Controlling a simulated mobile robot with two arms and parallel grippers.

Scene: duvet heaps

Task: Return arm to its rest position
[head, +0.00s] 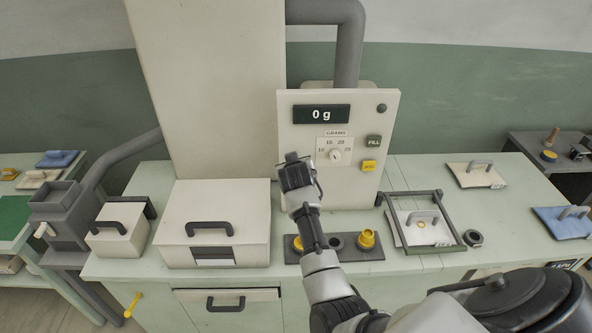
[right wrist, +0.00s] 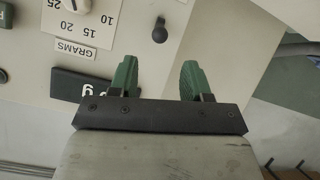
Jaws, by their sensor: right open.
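My right arm (head: 322,274) comes in from the lower right and reaches up in front of the dispenser panel (head: 298,138). Its gripper (head: 292,158) is raised near the panel's lower left side. In the right wrist view the two green fingers of the gripper (right wrist: 158,78) stand apart with nothing between them. The panel's white face (right wrist: 150,45) and its dark knob (right wrist: 160,30) show beyond the fingers. I cannot tell whether the gripper touches the panel. My left gripper is not in view.
The pale counter (head: 405,270) holds a white box (head: 213,205) with a dark handle, a grey strip with yellow cups (head: 367,239), and a framed press (head: 420,228). A dark round lidded thing (head: 505,300) is at lower right.

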